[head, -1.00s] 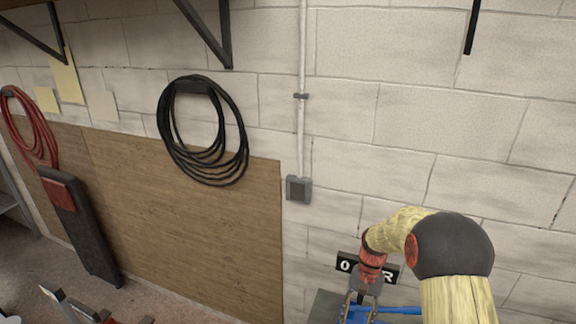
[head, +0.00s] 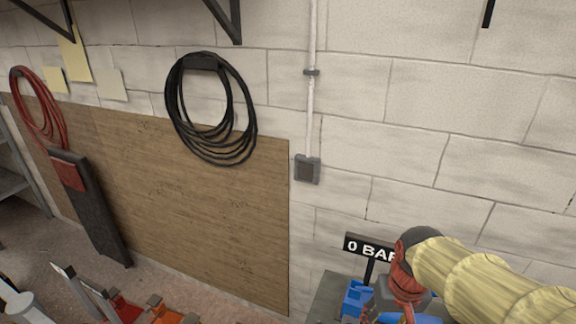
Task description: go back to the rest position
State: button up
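My arm (head: 480,280) comes in from the lower right in the head view, with pale yellow links and dark and red joints. My gripper (head: 392,316) hangs below the red wrist at the bottom edge. Its fingertips are cut off or hidden, so I cannot see whether it is open or holds anything. Blue parts (head: 355,299) show beside and behind the gripper; I cannot tell whether it touches them.
A black sign (head: 364,246) reading "0 BA", partly covered by my wrist, stands behind the blue parts. Black cable (head: 211,148) and red cable (head: 41,130) hang on the wall. Orange and red items (head: 168,313) lie at the bottom left.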

jog(key=s+a+r+n+t+b, duration=0.1)
jog(key=s+r+t+b, duration=0.1)
jog(key=s+r+t, duration=0.2)
jog(key=shift+s+a+r+b, duration=0.4)
jog(key=shift+s+r, duration=0.85)
jog(key=shift+s, duration=0.55)
dwell(0.5)
